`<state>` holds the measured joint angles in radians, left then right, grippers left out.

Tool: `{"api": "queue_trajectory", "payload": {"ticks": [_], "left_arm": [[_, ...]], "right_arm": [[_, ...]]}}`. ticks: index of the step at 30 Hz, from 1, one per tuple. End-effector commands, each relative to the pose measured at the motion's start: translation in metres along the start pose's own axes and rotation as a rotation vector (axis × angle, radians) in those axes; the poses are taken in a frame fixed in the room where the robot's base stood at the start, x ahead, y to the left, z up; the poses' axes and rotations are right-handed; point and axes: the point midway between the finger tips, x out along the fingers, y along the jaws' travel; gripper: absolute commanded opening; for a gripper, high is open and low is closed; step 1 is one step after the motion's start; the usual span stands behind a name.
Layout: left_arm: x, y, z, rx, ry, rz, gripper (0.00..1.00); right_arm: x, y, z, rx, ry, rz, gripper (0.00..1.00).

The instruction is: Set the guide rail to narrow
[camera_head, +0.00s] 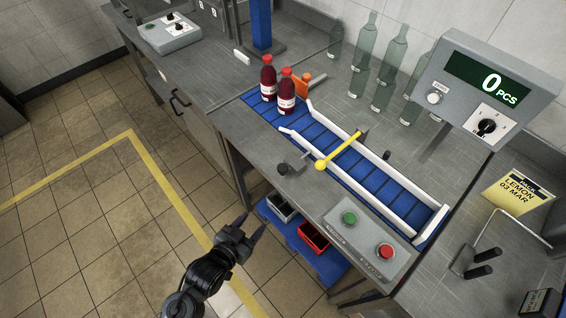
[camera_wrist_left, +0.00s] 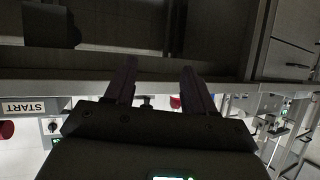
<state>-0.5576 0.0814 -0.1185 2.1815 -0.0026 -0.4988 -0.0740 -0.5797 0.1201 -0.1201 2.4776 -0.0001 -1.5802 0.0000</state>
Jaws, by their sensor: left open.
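The white guide rails (camera_head: 376,163) run along both sides of the blue conveyor belt (camera_head: 345,160) on the grey bench. The near rail (camera_head: 345,187) has a black knob (camera_head: 283,169) on a short rod at its outer side. A yellow bar (camera_head: 340,149) with a round yellow end crosses over the belt between the rails. My left gripper (camera_head: 252,222) is open and empty, in front of the bench over the floor side, apart from the rails and the knob. Its two fingers also show spread in the left wrist view (camera_wrist_left: 157,72). My right gripper is not in view.
Two dark red bottles (camera_head: 278,88) stand at the belt's far left end. A control box with green (camera_head: 349,218) and red (camera_head: 385,251) buttons sits at the bench's front edge. A counter display (camera_head: 487,85) stands behind. Bins (camera_head: 313,237) lie on a blue shelf below.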

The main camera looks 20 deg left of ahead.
Motion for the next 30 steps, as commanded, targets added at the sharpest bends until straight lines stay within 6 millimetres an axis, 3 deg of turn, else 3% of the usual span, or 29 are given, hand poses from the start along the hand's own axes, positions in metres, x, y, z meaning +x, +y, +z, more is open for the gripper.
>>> {"api": "queue_trajectory", "payload": {"ticks": [1,8,13,18,23,30], "left_arm": [[0.001,0.0,-0.016,-0.006,0.069,-0.008,0.54],[0.001,0.004,-0.067,-0.04,0.399,-0.059,0.54],[0.002,0.013,-0.082,-0.076,0.43,-0.071,0.54],[0.003,0.014,-0.106,-0.092,0.44,-0.075,0.54],[0.008,0.013,-0.116,-0.093,0.449,-0.076,0.54],[0.036,0.01,-0.129,-0.093,0.451,-0.076,0.54]], "right_arm": [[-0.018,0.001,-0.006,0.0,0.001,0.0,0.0],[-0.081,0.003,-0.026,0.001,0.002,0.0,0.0],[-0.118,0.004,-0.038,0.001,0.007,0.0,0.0],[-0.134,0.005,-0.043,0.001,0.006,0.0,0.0],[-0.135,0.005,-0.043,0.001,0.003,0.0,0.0],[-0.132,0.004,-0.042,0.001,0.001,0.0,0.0]]}}
